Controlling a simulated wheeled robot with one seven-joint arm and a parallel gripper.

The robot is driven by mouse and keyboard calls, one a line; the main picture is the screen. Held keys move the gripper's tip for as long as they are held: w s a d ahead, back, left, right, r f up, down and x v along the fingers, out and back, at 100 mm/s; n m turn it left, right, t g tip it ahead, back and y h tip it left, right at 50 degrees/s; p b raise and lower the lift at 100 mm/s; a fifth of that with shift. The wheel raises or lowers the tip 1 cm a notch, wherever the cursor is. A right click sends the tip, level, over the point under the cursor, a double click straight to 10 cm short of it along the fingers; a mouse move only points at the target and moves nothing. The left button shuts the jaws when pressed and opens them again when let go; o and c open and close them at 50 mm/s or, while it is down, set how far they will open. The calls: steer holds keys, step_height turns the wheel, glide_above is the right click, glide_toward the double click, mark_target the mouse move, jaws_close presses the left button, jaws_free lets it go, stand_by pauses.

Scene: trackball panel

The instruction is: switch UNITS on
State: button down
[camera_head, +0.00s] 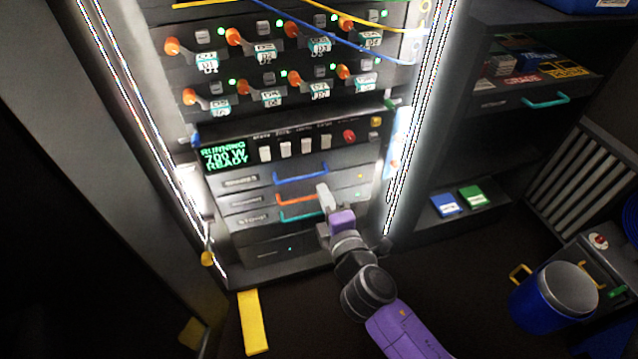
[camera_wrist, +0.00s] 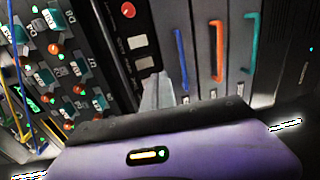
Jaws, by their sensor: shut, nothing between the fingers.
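A row of several white rocker switches (camera_head: 286,151) sits on the dark control panel, right of the green-lit display (camera_head: 223,157). Small labels stand above them, but I cannot read which is UNITS or tell each switch's state. My gripper (camera_head: 323,190) is shut and empty, below the row and in front of the drawer fronts, apart from the switches as far as I can tell. In the wrist view my gripper's fingers (camera_wrist: 163,92) point at the panel. Two white switches (camera_wrist: 146,64) show beside the fingers; the others are hidden behind them.
A red knob (camera_head: 349,136) is right of the switches. Drawers with a blue handle (camera_head: 301,177), an orange handle (camera_head: 296,198) and a teal handle (camera_head: 300,217) lie below. Orange-knobbed modules and hanging blue cables (camera_head: 330,35) are above. A blue bin (camera_head: 555,298) stands at right.

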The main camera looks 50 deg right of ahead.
steer(key=shift+f+v, duration=0.15)
steer(key=shift+v, duration=0.6)
steer(key=shift+f+v, duration=0.2)
steer(key=shift+v, duration=0.55)
steer(key=shift+w, duration=0.1)
steer(key=s+a+r+m+t+y, duration=0.3)
steer(key=s+a+m+y, duration=0.4)
steer(key=a, duration=0.5)
steer(key=s+a+r+m+g+y, duration=0.1)
steer(key=s+a+m, duration=0.15)
steer(key=s, duration=0.65)
steer(key=s+a+r+m+g+y, duration=0.1)
steer(key=s+a+m+y, duration=0.15)
steer(key=s, duration=0.55)
step_height(320, 180, up, 17)
steer(key=p, duration=1.6)
steer(key=shift+w+a+n+h+p, duration=0.2)
steer(key=shift+a+n+h+p, duration=0.05)
steer(key=shift+n+h+p, duration=0.2)
